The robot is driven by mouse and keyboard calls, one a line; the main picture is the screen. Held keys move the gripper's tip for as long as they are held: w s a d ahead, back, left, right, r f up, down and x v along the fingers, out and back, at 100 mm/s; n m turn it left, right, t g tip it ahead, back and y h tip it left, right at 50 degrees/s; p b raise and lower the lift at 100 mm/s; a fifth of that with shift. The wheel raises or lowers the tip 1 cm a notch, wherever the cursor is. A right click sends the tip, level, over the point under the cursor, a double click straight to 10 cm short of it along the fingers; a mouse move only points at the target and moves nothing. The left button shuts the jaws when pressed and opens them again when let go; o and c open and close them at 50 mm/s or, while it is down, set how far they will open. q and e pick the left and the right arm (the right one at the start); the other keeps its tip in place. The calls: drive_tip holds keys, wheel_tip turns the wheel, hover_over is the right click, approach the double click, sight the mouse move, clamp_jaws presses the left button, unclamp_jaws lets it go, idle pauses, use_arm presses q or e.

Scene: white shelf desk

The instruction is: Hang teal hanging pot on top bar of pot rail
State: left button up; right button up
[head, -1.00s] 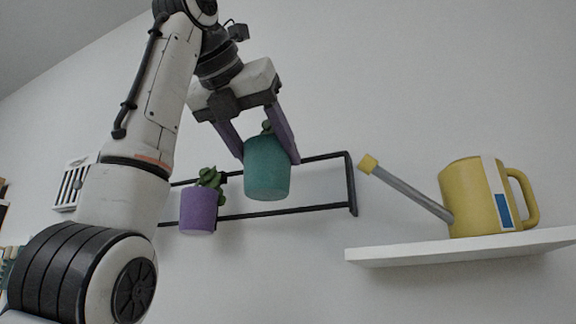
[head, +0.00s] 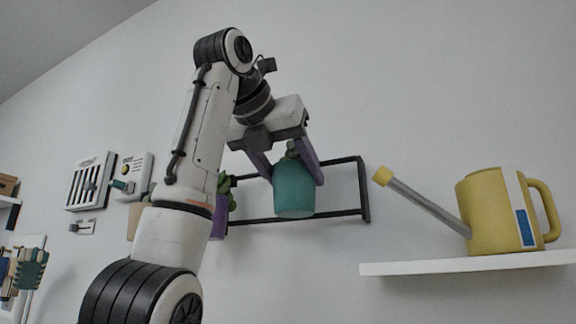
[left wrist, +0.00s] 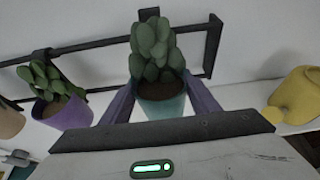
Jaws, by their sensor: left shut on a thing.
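The teal hanging pot (head: 294,194) is held upright between the purple fingers of my left gripper (head: 288,172). It overlaps the right part of the black pot rail (head: 364,190) in the head view; whether it touches the top bar cannot be told. In the left wrist view the teal pot (left wrist: 162,107), with a green plant in it, sits between the fingers, with the rail (left wrist: 110,43) behind it. A purple pot (head: 218,228) hangs on the rail to the left, partly hidden by my arm; it also shows in the left wrist view (left wrist: 68,114). My right gripper is not in view.
A yellow watering can (head: 492,212) stands on a white shelf (head: 470,264) at the right, its spout pointing at the rail. Wall-mounted items, including a slotted white panel (head: 90,182), are at the left. The wall above the rail is clear.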

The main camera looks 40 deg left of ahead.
use_arm(q)
drive_tip(key=shift+w+a+r, duration=0.1)
drive_tip(key=shift+w+a, duration=0.05)
drive_tip(key=shift+w, duration=0.75)
wheel_tip(320, 180, down, 2)
drive_tip(key=shift+s+f+b, duration=0.1)
drive_tip(key=shift+b, duration=0.65)
drive_tip(key=shift+f, duration=0.25)
drive_tip(key=o, duration=1.5)
drive_tip(key=shift+w+f, duration=0.1)
drive_tip(key=shift+w, duration=0.15)
drive_tip(key=shift+s, duration=0.1)
